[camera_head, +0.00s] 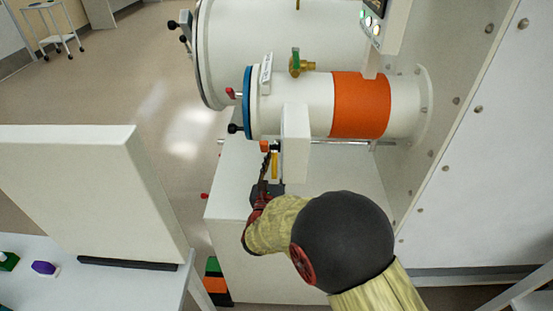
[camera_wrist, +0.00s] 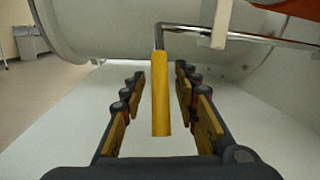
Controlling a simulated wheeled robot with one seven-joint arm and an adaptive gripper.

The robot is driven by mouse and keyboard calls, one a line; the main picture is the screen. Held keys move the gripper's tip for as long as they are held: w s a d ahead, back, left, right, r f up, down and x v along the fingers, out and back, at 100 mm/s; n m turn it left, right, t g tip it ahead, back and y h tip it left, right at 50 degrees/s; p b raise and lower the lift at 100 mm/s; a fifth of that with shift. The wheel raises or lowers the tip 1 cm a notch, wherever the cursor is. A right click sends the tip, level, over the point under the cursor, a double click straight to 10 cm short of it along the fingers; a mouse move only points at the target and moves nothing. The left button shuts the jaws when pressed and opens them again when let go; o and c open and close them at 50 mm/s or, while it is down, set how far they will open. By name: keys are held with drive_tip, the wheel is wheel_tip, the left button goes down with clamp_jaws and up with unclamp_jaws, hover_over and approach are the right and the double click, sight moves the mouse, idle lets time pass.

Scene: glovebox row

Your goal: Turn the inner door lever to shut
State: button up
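The lever's yellow grip (camera_wrist: 160,95) hangs upright from a bent metal rod (camera_wrist: 250,37) in the wrist view. In the head view the grip (camera_head: 275,163) shows small, below the white antechamber tube (camera_head: 305,103). My gripper (camera_wrist: 160,76) is open, with its fingers on both sides of the grip. Clear gaps show between the grip and both finger pads, so it is not held.
A white bracket (camera_head: 296,145) stands close to the right of the grip. A blue-ringed door (camera_head: 247,102) with black and red knobs closes the tube's left end. A white surface (camera_head: 345,175) lies below. A white panel (camera_head: 90,185) stands on a table at left.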

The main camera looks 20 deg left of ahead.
drive_tip(key=s, duration=0.3)
drive_tip(key=s+f, duration=0.1)
drive_tip(key=s, duration=0.3)
drive_tip(key=s+d, duration=0.1)
drive_tip(key=s, duration=0.3)
drive_tip(key=shift+s+f, duration=0.2)
drive_tip(key=shift+s, duration=0.05)
drive_tip(key=d+r+m+g+h+p, duration=0.1)
drive_tip(key=d+r+m+g+h, duration=0.25)
drive_tip(key=d, duration=0.55)
drive_tip(key=w+d+r+m+g+h, duration=0.15)
drive_tip(key=d+m+h, duration=0.35)
drive_tip(key=d, duration=0.5)
drive_tip(key=d+r+m+g+h+p, duration=0.1)
drive_tip(key=d+r+m+g+h, duration=0.2)
drive_tip(key=d+m, duration=0.45)
drive_tip(key=s+d+r+m+g+y+p, duration=0.25)
drive_tip(key=s+d+m+g, duration=0.55)
drive_tip(key=s+d+m, duration=0.7)
drive_tip(key=s+a+r+m+t+y, duration=0.2)
drive_tip(key=s+a+r+m+y, duration=0.2)
drive_tip(key=s+m+y, duration=0.3)
drive_tip(key=shift+s+a+r+p, duration=0.4)
drive_tip(key=shift+s+a, duration=0.05)
drive_tip(key=shift+s, duration=0.65)
